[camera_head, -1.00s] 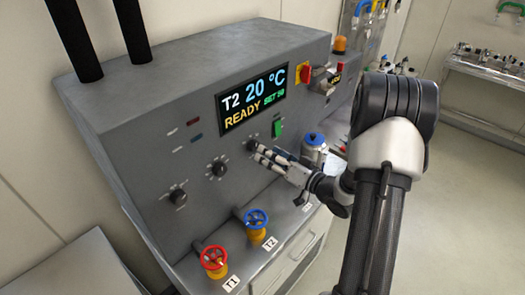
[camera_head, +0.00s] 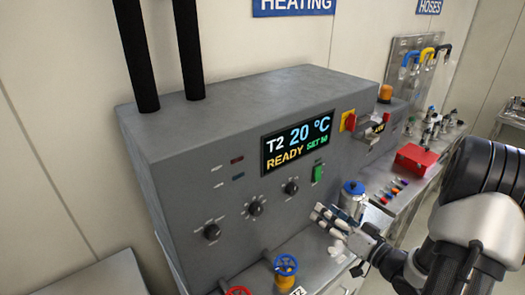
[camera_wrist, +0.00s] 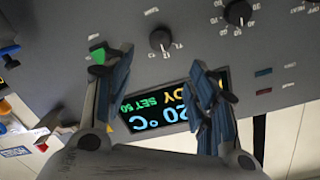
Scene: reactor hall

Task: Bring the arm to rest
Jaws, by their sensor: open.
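My gripper (camera_head: 325,218) is in front of the grey control panel (camera_head: 190,175), below and to the right of the right-hand knob (camera_head: 291,188). Its fingers are apart, with nothing between them. In the wrist view my gripper (camera_wrist: 158,72) faces the panel, which appears upside down, with the display (camera_wrist: 160,108) partly behind the fingers. In the head view the display (camera_head: 296,142) reads T2 20 °C, READY, SET 50. My arm reaches in from the right.
A silver canister with a blue lid (camera_head: 352,197) stands close behind my gripper. A blue valve wheel (camera_head: 286,264) and a red one (camera_head: 238,291) are at the bottom. A green switch (camera_head: 318,173) is on the panel. A red box (camera_head: 416,159) lies on the bench further right.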

